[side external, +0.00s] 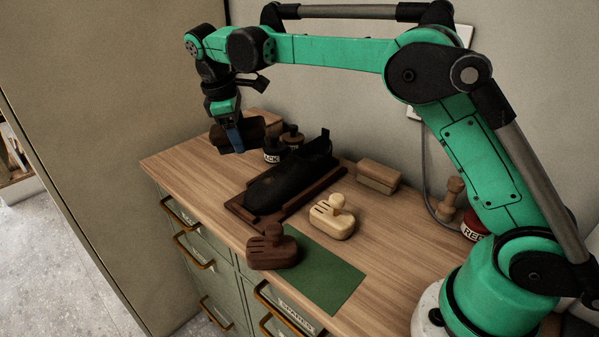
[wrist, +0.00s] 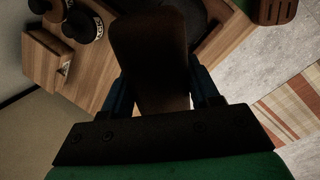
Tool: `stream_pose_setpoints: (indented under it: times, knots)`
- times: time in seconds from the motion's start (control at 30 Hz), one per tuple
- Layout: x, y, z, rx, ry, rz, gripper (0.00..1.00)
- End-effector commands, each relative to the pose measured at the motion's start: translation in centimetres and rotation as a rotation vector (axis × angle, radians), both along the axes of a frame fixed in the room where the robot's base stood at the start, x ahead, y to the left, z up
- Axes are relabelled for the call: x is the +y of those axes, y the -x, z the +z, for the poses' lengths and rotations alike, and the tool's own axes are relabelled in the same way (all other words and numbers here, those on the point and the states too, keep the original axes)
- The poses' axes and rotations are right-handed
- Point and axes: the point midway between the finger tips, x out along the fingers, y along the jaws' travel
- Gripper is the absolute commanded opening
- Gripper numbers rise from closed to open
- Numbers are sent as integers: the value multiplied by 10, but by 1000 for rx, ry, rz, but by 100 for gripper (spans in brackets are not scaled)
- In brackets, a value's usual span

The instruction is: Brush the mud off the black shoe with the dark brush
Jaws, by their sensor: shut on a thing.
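The black shoe (side external: 290,174) rests on a brown wooden tray (side external: 244,213) in the middle of the bench. I cannot make out mud on its dark surface. My gripper (side external: 234,139) is shut on the dark brush (side external: 254,130), a dark brown block, and holds it above the bench's far left part, left of the shoe and apart from it. In the wrist view the dark brush (wrist: 150,55) lies between the blue fingers of my gripper (wrist: 160,90) and hides much of what is behind it.
A dark knobbed slotted block (side external: 272,250) and a pale one (side external: 333,218) stand by the green mat (side external: 325,276). A light block brush (side external: 378,177) lies behind the shoe. Jars (side external: 273,152) and a wooden box (side external: 262,117) stand near my gripper. A wall bounds the back.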

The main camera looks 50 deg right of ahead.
Motion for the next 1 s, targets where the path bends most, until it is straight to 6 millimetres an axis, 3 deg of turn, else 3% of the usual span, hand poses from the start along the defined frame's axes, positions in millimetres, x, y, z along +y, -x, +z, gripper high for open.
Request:
stream_pose_setpoints:
  times: [0.17, 0.63, 1.0]
  knots:
    - [-3, 0, -8, 0, 1, -1, 0]
    - [-24, 0, -55, 2, 4, -2, 0]
    - [-28, 0, -65, 3, 6, -1, 0]
